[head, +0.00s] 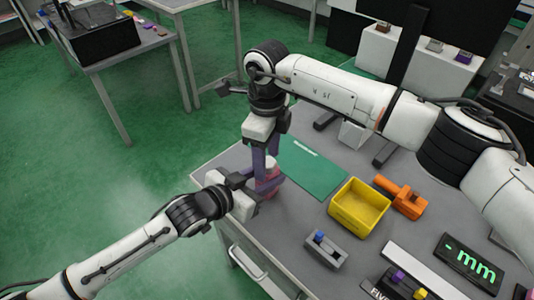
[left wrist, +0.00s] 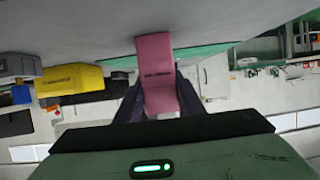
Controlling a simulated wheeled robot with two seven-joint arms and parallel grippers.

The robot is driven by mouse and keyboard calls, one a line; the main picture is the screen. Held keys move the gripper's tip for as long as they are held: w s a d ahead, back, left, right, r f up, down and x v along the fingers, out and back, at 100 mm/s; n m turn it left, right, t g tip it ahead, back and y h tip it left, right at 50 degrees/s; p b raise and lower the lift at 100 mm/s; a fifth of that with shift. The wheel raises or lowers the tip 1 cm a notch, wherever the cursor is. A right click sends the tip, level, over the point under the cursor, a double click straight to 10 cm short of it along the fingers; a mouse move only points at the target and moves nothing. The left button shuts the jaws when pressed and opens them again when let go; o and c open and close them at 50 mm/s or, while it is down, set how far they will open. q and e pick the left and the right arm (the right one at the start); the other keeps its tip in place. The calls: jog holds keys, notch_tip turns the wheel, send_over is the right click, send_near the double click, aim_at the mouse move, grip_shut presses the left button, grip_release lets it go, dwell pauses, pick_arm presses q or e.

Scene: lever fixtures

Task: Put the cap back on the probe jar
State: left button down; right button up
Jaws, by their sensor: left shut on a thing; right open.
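A pink block-like piece (head: 268,180), likely the probe jar, is at the near left part of the table. My left gripper (head: 256,188) is shut on it. In the left wrist view the pink piece (left wrist: 156,70) sits between the dark fingers, with a thin dark line across it. My right gripper (head: 265,158) is open, pointing down, with its purple fingers just above or around the top of the pink piece. Whether a cap is between those fingers is hidden. I cannot make out a separate cap anywhere.
A green mat (head: 314,170) lies behind the grippers. A yellow bin (head: 359,207), an orange fixture (head: 402,197) and a grey fixture with a blue lever (head: 324,248) stand to the right. A display reading "mm" (head: 470,263) is at the front right.

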jog(key=c, duration=1.2)
jog(key=o, duration=1.3)
jog(key=shift+c, duration=0.2)
jog(key=shift+r, duration=0.1)
notch_tip(320, 180, up, 12)
pick_arm(q)
jog(key=c, duration=1.1)
grip_release()
